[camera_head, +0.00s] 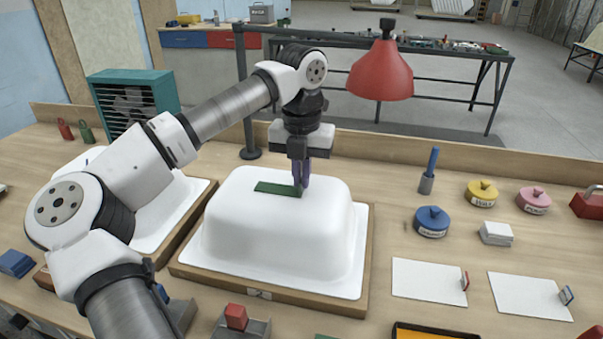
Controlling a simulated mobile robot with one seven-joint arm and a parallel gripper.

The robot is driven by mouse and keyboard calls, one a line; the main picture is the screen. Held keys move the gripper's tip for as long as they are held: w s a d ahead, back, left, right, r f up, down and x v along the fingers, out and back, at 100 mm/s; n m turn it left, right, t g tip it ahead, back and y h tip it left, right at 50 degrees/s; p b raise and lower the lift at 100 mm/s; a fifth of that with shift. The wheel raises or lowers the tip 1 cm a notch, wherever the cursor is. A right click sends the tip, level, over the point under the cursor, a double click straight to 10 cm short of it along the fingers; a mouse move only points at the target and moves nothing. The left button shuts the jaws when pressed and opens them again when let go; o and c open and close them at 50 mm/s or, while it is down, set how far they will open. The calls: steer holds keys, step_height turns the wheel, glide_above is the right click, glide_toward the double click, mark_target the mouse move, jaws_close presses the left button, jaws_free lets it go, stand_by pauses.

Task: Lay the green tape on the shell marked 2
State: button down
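The green tape (276,188) is a short flat dark green strip at the top of the white, rounded bathtub shell (275,240) in the middle of the bench. My gripper (302,189) points straight down over this shell, with its purple fingers at the tape's right end. The fingers look close together, but I cannot tell whether they grip the tape. The shell sits on a wood-framed board with a small label (258,294) at its front; its marking is too small to read.
Another white shell board (172,222) lies to the left, partly hidden behind my arm. A red lamp (382,70) hangs to the right of my gripper. Lidded tins, a blue-handled tool and white cards (429,281) lie at the right.

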steer(key=c, duration=1.1)
jaws_free()
steer(key=shift+o, duration=0.2)
steer(key=shift+r, duration=0.1)
steer(key=shift+r+p, duration=2.55)
steer(key=shift+r, duration=0.9)
steer(key=shift+f, duration=0.15)
